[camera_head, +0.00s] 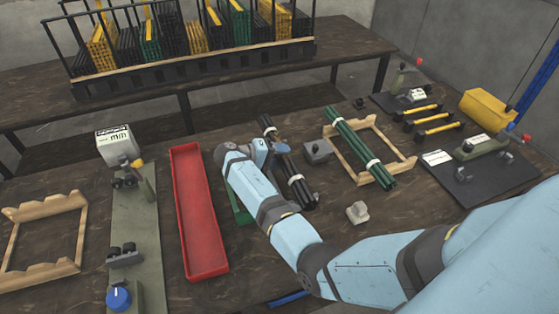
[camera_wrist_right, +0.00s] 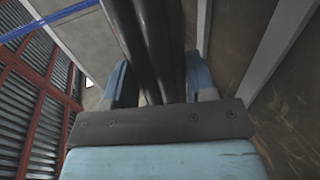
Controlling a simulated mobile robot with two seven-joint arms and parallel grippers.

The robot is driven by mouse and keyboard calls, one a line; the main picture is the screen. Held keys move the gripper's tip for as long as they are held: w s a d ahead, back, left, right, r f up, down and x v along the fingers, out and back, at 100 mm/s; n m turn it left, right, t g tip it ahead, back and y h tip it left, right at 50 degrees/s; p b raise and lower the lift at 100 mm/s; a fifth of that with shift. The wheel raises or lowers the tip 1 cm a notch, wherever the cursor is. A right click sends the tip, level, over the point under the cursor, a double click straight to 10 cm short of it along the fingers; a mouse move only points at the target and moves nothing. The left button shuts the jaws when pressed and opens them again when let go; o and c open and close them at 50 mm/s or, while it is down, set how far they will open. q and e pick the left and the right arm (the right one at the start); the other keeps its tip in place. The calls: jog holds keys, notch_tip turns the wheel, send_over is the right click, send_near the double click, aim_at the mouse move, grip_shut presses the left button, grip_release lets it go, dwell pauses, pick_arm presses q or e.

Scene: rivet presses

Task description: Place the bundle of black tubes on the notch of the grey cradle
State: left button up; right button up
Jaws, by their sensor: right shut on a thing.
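The bundle of black tubes (camera_head: 297,186) lies slantwise near the table's middle in the head view, with a white band around it. My right gripper (camera_head: 280,149) is shut on it. In the right wrist view the black tubes (camera_wrist_right: 150,40) run between the two blue fingers. I cannot tell how high the bundle is above the table. A small grey block with a raised, notched top (camera_head: 357,212) stands to the right of the bundle's near end. Another grey block (camera_head: 318,150) stands close beside the bundle. I cannot tell which one is the cradle. My left gripper is not in view.
A wooden frame (camera_head: 407,165) at right bears green tubes (camera_head: 358,146). A long red tray (camera_head: 198,215) lies left of my right arm, with a green piece (camera_head: 240,214) partly hidden by it. A fixture plate (camera_head: 138,200) and an empty wooden frame (camera_head: 45,270) are farther left.

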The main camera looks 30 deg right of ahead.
jog(key=shift+f, duration=0.7)
jog(key=o, duration=1.4)
jog(key=shift+f, duration=0.1)
jog(key=v, duration=1.1)
jog(key=shift+b, duration=0.4)
jog(key=shift+w+a+r, duration=0.1)
jog(key=shift+a+r, duration=0.15)
jog(key=shift+a, duration=0.25)
